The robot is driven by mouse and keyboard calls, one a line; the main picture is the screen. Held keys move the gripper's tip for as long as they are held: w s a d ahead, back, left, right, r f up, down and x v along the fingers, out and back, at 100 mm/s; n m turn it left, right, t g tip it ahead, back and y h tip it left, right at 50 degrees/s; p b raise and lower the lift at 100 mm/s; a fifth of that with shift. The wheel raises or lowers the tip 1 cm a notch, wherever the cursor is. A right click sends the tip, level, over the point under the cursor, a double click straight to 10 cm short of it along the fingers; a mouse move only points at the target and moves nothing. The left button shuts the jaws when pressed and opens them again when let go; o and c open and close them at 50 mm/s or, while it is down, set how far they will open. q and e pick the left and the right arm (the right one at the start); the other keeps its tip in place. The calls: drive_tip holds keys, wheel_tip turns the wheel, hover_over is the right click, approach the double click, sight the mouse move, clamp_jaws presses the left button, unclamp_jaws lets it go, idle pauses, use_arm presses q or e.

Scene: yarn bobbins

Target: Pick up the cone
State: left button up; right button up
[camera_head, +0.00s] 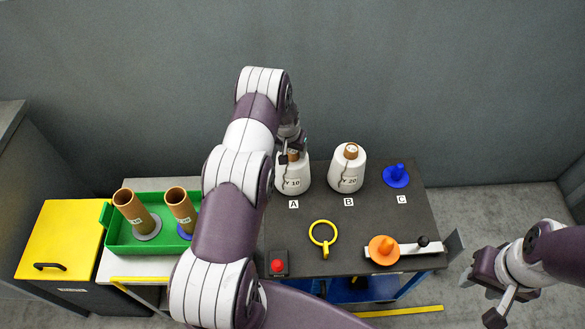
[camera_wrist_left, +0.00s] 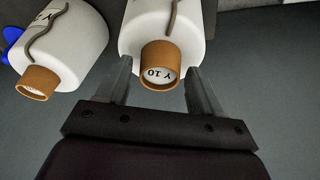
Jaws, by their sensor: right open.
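The white yarn cone marked Y 10 (camera_head: 292,178) stands upright by label A on the dark table, its brown tube top under my left gripper (camera_head: 293,150). In the left wrist view the Y 10 cone (camera_wrist_left: 163,40) has its brown tube end between the two fingers of the left gripper (camera_wrist_left: 160,75). The fingers are apart, with a narrow gap on each side of the tube. A second cone, Y 20 (camera_head: 346,172), stands by label B; it also shows in the left wrist view (camera_wrist_left: 70,45). My right gripper (camera_head: 487,300) is open and empty, off the table's right side.
A blue peg (camera_head: 397,176) stands by label C. An orange peg (camera_head: 384,250), a yellow ring (camera_head: 322,235) and a red button (camera_head: 277,266) are at the front. A green tray (camera_head: 113,238) with two brown tubes is at left, beside a yellow-topped bin (camera_head: 62,225). The wall stands behind.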

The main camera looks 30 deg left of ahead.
use_arm(q)
drive_tip(key=shift+r, duration=0.1)
clamp_jaws()
drive_tip(key=shift+w+r, duration=0.1)
drive_tip(key=shift+r, duration=0.3)
wheel_tip(320, 180, up, 9)
drive_tip(key=b, duration=0.1)
drive_tip(key=shift+b, duration=0.35)
drive_tip(key=shift+r, duration=0.1)
